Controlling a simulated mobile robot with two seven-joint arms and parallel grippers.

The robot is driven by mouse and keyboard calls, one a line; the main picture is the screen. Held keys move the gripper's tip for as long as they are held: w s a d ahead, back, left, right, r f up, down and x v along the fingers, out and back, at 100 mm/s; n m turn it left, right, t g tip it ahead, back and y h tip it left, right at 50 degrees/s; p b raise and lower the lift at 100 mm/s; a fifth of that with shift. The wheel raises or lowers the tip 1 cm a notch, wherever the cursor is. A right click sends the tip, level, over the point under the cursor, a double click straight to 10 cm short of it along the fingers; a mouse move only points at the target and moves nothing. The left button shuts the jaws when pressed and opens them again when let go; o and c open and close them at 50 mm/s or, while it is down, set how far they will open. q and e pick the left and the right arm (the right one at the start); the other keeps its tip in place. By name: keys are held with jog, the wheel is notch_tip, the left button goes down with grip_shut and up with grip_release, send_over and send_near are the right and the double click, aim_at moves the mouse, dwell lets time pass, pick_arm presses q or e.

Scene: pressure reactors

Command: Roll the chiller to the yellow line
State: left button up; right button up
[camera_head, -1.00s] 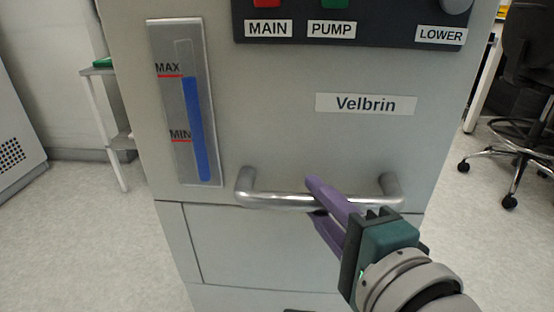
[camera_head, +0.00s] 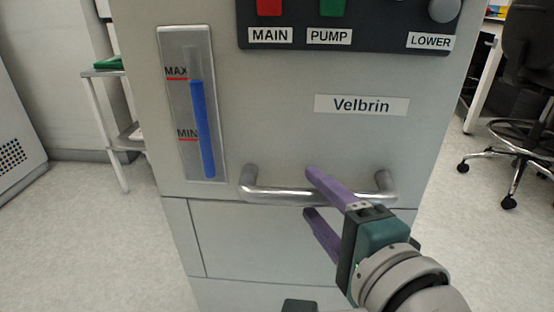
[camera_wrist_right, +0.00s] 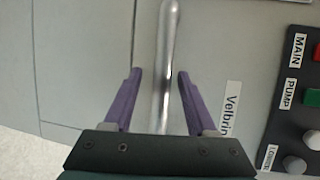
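The chiller (camera_head: 270,110) is a grey upright cabinet labelled Velbrin, in the middle of the head view. A horizontal metal bar handle (camera_head: 275,194) runs across its front. My right gripper (camera_head: 309,191) is open, with one purple finger above the bar and the other below it. In the right wrist view the handle (camera_wrist_right: 165,60) passes between the two parted fingers, with a gap on both sides. My left gripper is not in view. The yellow line is not in view.
A black control panel (camera_head: 380,22) with red and green buttons and a grey knob tops the chiller's front. A white side table (camera_head: 103,73) stands at the left, a black office chair (camera_head: 525,75) at the right.

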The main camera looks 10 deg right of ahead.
jog(key=shift+s+r, duration=0.1)
jog(key=shift+s, duration=0.05)
jog(key=p+v, duration=0.3)
jog(key=v, duration=0.6)
jog(key=shift+s, duration=0.3)
jog(key=shift+p, duration=0.3)
